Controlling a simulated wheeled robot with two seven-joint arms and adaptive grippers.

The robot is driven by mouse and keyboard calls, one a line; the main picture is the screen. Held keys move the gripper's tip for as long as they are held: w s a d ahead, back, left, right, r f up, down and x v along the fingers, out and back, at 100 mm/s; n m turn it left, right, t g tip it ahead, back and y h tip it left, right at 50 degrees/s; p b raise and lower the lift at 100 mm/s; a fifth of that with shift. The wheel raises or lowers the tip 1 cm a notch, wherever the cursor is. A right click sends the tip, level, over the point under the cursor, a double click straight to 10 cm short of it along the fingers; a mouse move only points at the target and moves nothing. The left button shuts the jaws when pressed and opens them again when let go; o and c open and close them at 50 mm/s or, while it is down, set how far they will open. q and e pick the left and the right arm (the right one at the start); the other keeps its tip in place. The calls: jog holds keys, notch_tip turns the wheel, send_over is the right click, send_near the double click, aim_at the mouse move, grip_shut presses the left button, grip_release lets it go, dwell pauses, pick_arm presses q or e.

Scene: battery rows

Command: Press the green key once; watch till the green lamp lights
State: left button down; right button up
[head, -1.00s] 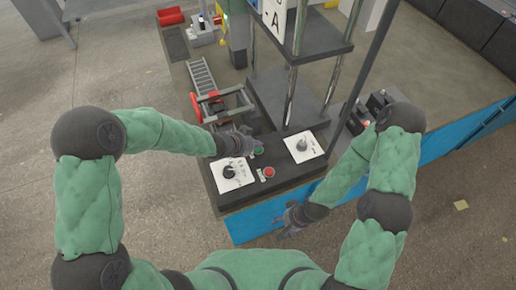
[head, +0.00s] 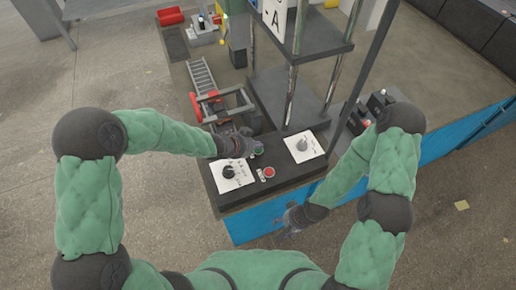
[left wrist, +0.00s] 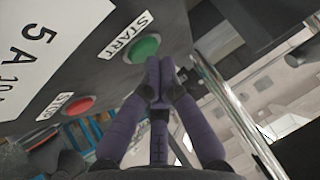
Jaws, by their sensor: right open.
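The green key (head: 259,152), beside a START label, is on the dark panel (head: 235,203) of the bench. It also shows in the left wrist view (left wrist: 142,50), a round green button. My left gripper (head: 258,143) is right beside it, fingertips together and empty. In the left wrist view the fingertips (left wrist: 160,68) overlap the button's lower right edge; I cannot tell whether they touch it or whether it is pressed in. My right gripper (head: 287,221) is open and empty in front of the bench. I cannot make out a lit green lamp for certain.
A red STOP button (head: 269,173) sits near the green key. Two dials on white plates, left (head: 229,172) and right (head: 302,146), flank the buttons. Metal posts (head: 291,95) and a dark shelf rise behind the panel. A red bin (head: 170,16) stands at the far left.

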pick_arm(q)
jog(key=shift+f+b, duration=0.3)
jog(key=shift+f, duration=0.1)
dwell(0.3)
jog(key=shift+r+p, duration=0.8)
jog(key=shift+p, duration=0.05)
jog(key=shift+r, duration=0.1)
notch_tip(320, 180, up, 5)
jog(key=p, duration=0.5)
dwell(0.8)
